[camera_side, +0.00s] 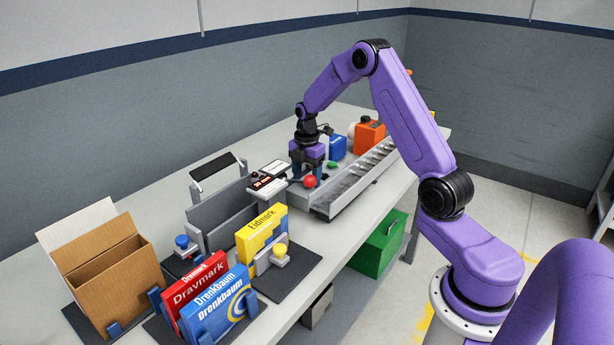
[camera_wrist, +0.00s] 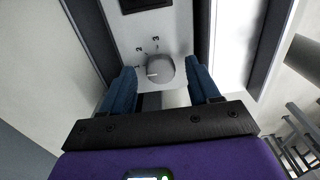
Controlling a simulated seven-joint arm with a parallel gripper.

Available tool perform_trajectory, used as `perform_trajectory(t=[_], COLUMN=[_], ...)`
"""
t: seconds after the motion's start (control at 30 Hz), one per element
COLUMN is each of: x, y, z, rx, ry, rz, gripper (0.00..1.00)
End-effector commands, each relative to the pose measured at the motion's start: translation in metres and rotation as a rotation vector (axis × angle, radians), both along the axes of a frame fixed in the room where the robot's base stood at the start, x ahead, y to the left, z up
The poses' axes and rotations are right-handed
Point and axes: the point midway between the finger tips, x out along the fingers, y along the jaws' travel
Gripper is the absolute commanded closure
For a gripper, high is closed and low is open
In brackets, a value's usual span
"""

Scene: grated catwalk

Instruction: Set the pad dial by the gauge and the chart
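My gripper (camera_side: 307,172) points down over a pale panel on the bench. In the wrist view its blue fingers (camera_wrist: 161,88) stand apart, with a round grey dial (camera_wrist: 160,70) between and slightly beyond them. I see gaps on both sides of the dial. The dial has a white pointer mark toward its left, and small dark figures stand on the pale plate around it. In the side view the gripper hides the dial. A small display with red characters (camera_side: 267,183) stands left of the gripper, too small to read. I cannot make out a gauge or chart for certain.
A red ball knob (camera_side: 310,181) is close beside my gripper. A metal chute (camera_side: 352,182) runs along the right. Yellow (camera_side: 262,232), red and blue cartons and an open cardboard box (camera_side: 112,265) fill the near end.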

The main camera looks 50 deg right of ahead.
Motion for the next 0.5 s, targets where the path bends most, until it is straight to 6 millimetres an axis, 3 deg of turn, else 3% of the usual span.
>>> perform_trajectory(t=[0.3,0.5], x=[0.0,0.0], y=[0.0,0.0], z=[0.001,0.025], rx=[0.001,-0.001], ry=[0.001,-0.003], rz=[-0.001,-0.002], gripper=[0.4,0.4])
